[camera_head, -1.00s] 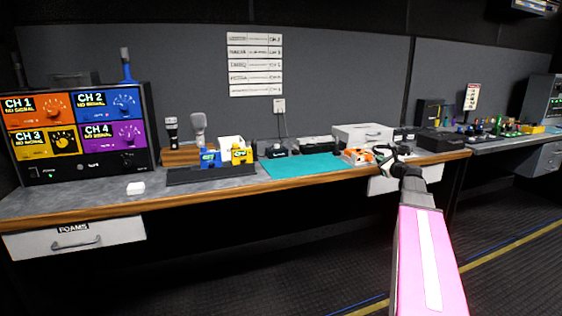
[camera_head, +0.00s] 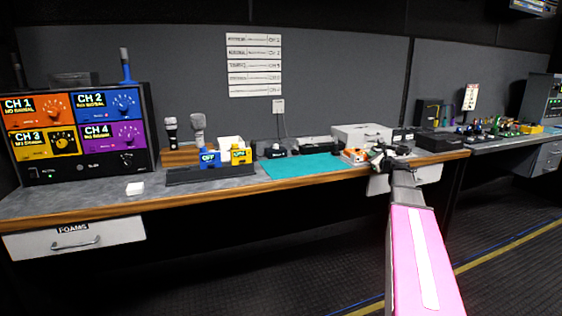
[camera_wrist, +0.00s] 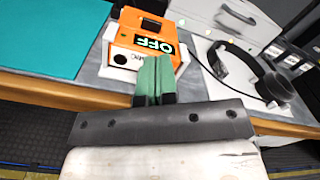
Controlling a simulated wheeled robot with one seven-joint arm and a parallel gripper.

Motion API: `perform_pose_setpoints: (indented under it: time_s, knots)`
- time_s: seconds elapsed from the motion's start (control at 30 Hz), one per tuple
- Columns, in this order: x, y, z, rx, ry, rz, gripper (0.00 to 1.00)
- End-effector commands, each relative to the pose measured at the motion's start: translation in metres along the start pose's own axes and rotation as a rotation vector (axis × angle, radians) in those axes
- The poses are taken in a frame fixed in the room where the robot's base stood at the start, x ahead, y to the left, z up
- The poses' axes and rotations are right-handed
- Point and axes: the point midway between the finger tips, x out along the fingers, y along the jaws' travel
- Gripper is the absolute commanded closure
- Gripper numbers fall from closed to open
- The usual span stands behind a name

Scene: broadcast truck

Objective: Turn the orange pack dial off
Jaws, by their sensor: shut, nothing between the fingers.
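The orange pack (camera_wrist: 127,39) sits in a white holder near the front edge of the bench. Its lit display (camera_wrist: 154,44) reads OFF. A round black part (camera_wrist: 120,59) shows on its near face, and a dark part (camera_wrist: 151,24) shows at its upper side; I cannot tell for certain which is the dial. My gripper (camera_wrist: 153,66) is shut and empty, its green fingertips right at the pack's near face; whether they touch it is unclear. In the head view the orange pack (camera_head: 353,155) is small, just left of my gripper (camera_head: 377,154).
A teal mat (camera_wrist: 45,35) lies left of the pack. A headset (camera_wrist: 272,88) lies to the right, near a pale case (camera_wrist: 235,18). In the head view, blue (camera_head: 209,159) and yellow (camera_head: 241,155) packs stand farther left, beyond the mat.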

Motion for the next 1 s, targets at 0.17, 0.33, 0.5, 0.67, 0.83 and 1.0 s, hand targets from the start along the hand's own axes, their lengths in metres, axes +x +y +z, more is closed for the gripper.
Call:
perform_pose_setpoints:
  time_s: [0.17, 0.33, 0.5, 0.67, 0.83, 1.0]
  knots:
    - [0.0143, -0.0019, -0.0021, 0.001, -0.005, 0.007, 1.00]
    - [0.0164, -0.0022, -0.0040, 0.001, -0.005, 0.007, 1.00]
    - [0.0174, -0.0025, -0.0044, 0.001, -0.005, 0.007, 1.00]
    - [0.0173, -0.0005, -0.0044, 0.001, -0.004, 0.007, 1.00]
    - [0.0173, 0.0025, -0.0047, 0.001, -0.004, 0.009, 1.00]
    - [0.0173, 0.0044, -0.0052, 0.001, -0.004, 0.011, 1.00]
